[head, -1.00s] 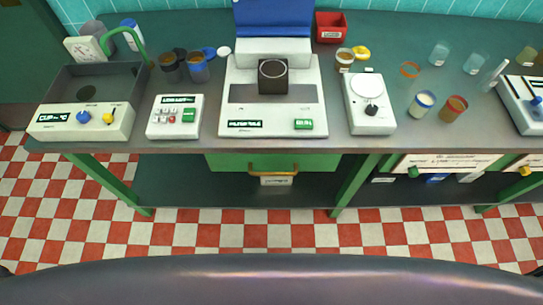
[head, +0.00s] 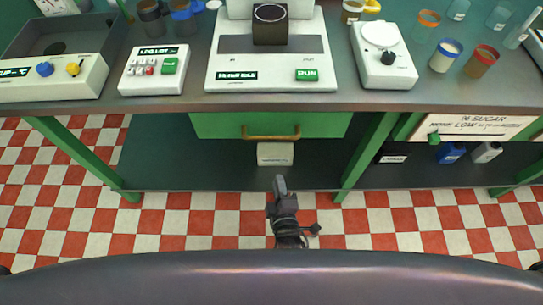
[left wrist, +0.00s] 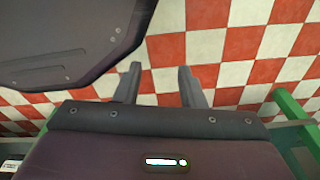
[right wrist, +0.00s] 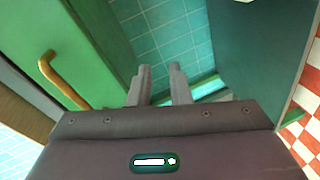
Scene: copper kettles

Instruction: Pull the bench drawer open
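The green bench drawer (head: 220,126) is under the middle of the bench and looks shut. Its brass handle (head: 270,136) runs across the front. In the right wrist view the handle (right wrist: 62,80) is on a green front (right wrist: 95,50), left of the fingers. My right gripper (head: 279,182) is in front of the bench, below and apart from the handle in the head view. Its fingers (right wrist: 160,82) are partly open with a narrow gap, holding nothing. My left gripper (left wrist: 158,82) is open and empty above the checkered floor, outside the head view.
The bench top (head: 345,98) carries a white machine (head: 300,75), a scale (head: 385,60), a keypad box (head: 153,70) and several cups. A white box (head: 275,153) is on the lower shelf (head: 190,165) under the drawer. Green legs (head: 368,155) stand either side. Floor in front is clear.

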